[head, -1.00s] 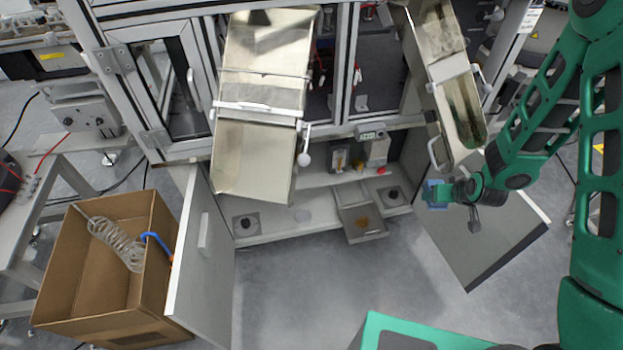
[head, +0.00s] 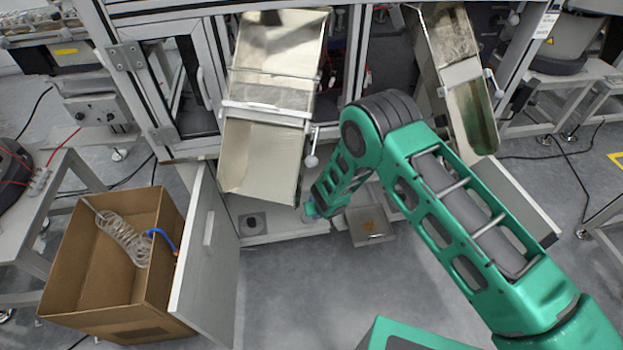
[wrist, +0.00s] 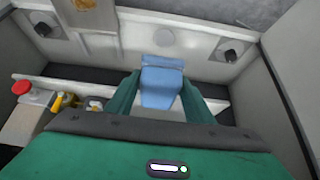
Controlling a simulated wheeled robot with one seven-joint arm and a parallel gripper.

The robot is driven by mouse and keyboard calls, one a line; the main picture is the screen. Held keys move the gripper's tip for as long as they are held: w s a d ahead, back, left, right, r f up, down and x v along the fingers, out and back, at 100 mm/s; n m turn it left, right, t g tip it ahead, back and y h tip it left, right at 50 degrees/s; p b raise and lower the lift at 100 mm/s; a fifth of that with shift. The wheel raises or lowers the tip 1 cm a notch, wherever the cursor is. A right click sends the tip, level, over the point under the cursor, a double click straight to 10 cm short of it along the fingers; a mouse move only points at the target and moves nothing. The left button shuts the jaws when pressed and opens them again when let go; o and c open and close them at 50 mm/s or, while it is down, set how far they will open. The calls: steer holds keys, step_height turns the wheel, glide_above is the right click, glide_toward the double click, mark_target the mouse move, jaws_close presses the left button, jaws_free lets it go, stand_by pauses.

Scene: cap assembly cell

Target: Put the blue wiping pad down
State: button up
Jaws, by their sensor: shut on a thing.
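The blue wiping pad (wrist: 160,82) is between the fingers of my gripper (wrist: 160,98) in the wrist view. My gripper is shut on it. The pad is in front of the light shelf (wrist: 205,65) of the lower cabinet; I cannot tell whether it touches the shelf. In the head view my gripper (head: 318,207) is at the front of that cabinet, below the wide metal chute (head: 262,155). My arm hides much of the cabinet there, and only a small bit of blue shows.
In the wrist view, dark round fittings (wrist: 42,29) flank the shelf, and bottles with a red cap (wrist: 20,87) stand at left. A small metal tray (head: 370,224) sits at the cabinet front. An open cabinet door (head: 208,260) and a cardboard box (head: 75,285) are left.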

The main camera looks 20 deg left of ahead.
glide_above(309, 177)
steer(key=s+d, duration=0.1)
steer(key=s, duration=0.1)
steer(key=shift+f, duration=0.15)
steer(key=shift+w+f, duration=0.15)
steer(key=shift+w, duration=0.1)
steer(key=shift+f, duration=0.6)
steer(key=shift+s, duration=0.1)
steer(key=o, duration=1)
steer(key=shift+c, duration=0.2)
steer(key=shift+v, duration=3.8)
